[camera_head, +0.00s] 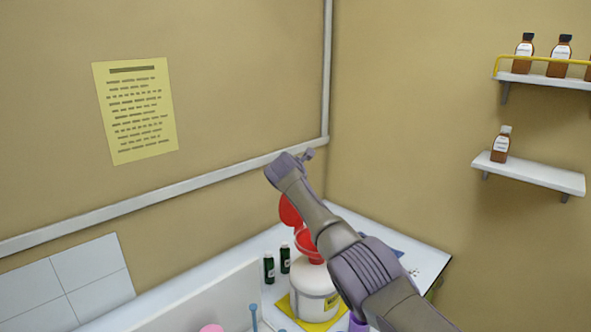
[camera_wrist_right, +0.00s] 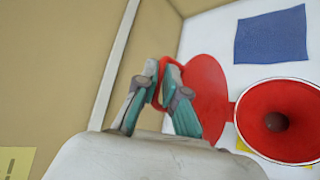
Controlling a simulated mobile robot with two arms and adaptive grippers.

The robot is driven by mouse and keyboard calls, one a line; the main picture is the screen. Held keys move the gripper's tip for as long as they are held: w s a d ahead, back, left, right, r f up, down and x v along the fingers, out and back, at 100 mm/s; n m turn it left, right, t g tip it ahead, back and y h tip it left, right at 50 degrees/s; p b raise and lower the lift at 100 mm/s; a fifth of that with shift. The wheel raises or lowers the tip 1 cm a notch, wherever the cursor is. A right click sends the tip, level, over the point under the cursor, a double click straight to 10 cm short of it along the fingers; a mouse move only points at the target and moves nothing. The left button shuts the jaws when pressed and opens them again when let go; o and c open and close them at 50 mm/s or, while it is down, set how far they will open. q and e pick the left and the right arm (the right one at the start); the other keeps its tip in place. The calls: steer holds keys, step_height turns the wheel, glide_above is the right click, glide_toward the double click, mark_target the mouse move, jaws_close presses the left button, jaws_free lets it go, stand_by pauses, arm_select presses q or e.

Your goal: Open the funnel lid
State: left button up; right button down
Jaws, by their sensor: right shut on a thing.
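The red funnel (camera_head: 309,246) sits on top of a white round container (camera_head: 308,280) with a yellow label. Its red lid (camera_head: 290,211) stands raised at the back left of the funnel mouth, joined to it at the hinge. In the right wrist view the lid (camera_wrist_right: 208,98) is swung away from the funnel (camera_wrist_right: 285,95), whose mouth is uncovered with a dark hole in its middle. My right gripper (camera_wrist_right: 160,85) is shut on the lid's red loop handle (camera_wrist_right: 153,80). In the head view my right arm covers part of the funnel and container. My left gripper is not in view.
Two dark bottles (camera_head: 269,268) stand left of the container. A yellow mat (camera_head: 319,326) lies under it, and a blue sheet (camera_wrist_right: 270,38) lies behind the funnel. Brown bottles stand on wall shelves (camera_head: 530,174) at right. The wall is close behind the lid.

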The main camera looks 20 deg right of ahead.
steer(key=shift+s+d+f, duration=0.15)
steer(key=shift+d+f, duration=0.1)
steer(key=shift+d, duration=0.1)
steer(key=c, duration=1.4)
jaws_free()
steer(key=shift+o, duration=0.6)
steer(key=shift+d+f, duration=0.1)
steer(key=shift+d, duration=0.1)
steer(key=shift+a, duration=0.1)
steer(key=shift+s+a+r, duration=0.1)
steer(key=shift+a+r, duration=0.15)
steer(key=v, duration=1.1)
steer(key=shift+r, duration=0.15)
steer(key=shift+s+d, duration=0.1)
